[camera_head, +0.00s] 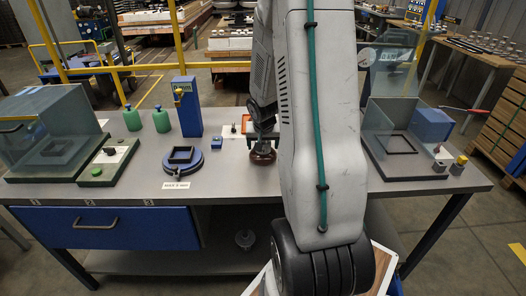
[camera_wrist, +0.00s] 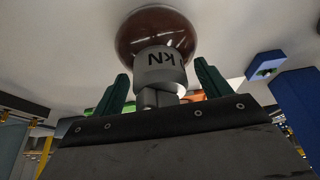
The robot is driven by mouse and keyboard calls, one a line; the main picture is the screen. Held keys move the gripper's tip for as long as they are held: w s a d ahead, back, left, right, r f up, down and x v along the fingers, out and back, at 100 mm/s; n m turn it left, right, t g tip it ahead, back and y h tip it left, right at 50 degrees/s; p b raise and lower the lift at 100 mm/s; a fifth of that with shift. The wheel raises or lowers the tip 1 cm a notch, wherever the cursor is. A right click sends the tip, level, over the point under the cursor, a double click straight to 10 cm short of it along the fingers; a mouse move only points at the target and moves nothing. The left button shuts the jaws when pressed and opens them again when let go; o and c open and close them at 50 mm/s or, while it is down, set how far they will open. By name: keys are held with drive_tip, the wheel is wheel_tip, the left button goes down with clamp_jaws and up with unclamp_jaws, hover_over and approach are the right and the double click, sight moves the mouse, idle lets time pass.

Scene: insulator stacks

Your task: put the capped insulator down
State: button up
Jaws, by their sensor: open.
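The capped insulator (camera_head: 262,155) has a brown, rounded body and a grey metal cap. My gripper (camera_wrist: 160,88) is open, with one green finger on each side of the cap and a visible gap to each. In the head view my gripper (camera_head: 263,132) is small, partly hidden by my arm.
A round blue fixture (camera_head: 183,162) with a square black frame stands left of the insulator. A small blue block (camera_head: 216,144) and a blue post (camera_head: 187,106) are nearby. An orange-edged tray (camera_head: 247,125) lies behind. Glass-shielded stations stand at both table ends.

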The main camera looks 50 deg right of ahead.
clamp_jaws()
idle(0.5)
